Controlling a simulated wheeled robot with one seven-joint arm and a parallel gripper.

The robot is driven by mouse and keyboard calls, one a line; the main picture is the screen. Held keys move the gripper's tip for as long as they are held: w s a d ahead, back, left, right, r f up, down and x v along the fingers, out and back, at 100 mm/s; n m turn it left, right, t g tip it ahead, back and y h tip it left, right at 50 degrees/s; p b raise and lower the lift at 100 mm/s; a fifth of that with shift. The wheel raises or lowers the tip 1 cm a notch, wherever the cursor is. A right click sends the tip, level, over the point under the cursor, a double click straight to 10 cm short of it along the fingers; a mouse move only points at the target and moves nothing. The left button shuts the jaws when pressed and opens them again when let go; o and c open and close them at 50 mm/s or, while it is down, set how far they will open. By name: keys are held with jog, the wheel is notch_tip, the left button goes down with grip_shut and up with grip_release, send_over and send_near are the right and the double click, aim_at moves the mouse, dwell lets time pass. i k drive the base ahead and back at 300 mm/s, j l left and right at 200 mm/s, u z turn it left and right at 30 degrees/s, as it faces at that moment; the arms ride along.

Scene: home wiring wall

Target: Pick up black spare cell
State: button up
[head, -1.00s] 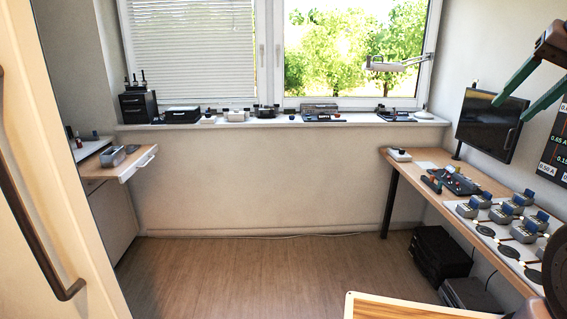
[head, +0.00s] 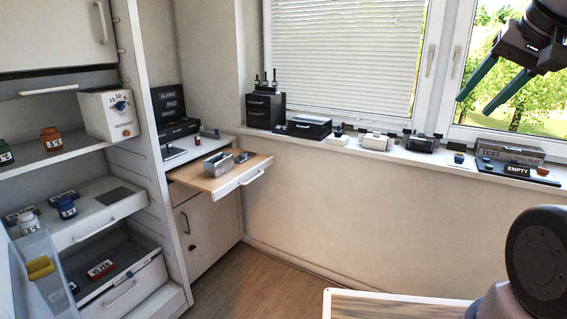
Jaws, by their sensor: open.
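I cannot clearly pick out the black spare cell. A small dark item (head: 242,157) lies on the pulled-out wooden drawer (head: 205,183), just right of a grey open-topped holder (head: 218,166). It is too small to tell whether it is the cell. My gripper (head: 474,105) is at the upper right in front of the window. Its two green fingers are apart with nothing between them. It is far from the drawer in the picture.
A shelf unit (head: 140,150) with coloured jars and a partly open lower drawer (head: 125,290) stands at the left. The window sill (head: 400,157) holds several devices, including a black drawer box (head: 265,108). A wood-topped board (head: 395,305) is at the bottom. Floor between is clear.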

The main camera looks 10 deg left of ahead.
aim_at(169, 148)
jog(key=i+j+u, duration=0.1)
jog(key=i+u, duration=0.4)
jog(key=i+l+u, duration=0.1)
jog(key=i+u, duration=0.4)
jog(key=i+l+u, duration=0.25)
jog(key=i+u, duration=0.2)
jog(key=i+l+u, duration=0.2)
jog(key=i+u, duration=0.2)
jog(key=i, duration=0.15)
jog(key=i+j+u, duration=0.15)
jog(key=i+u, duration=0.2)
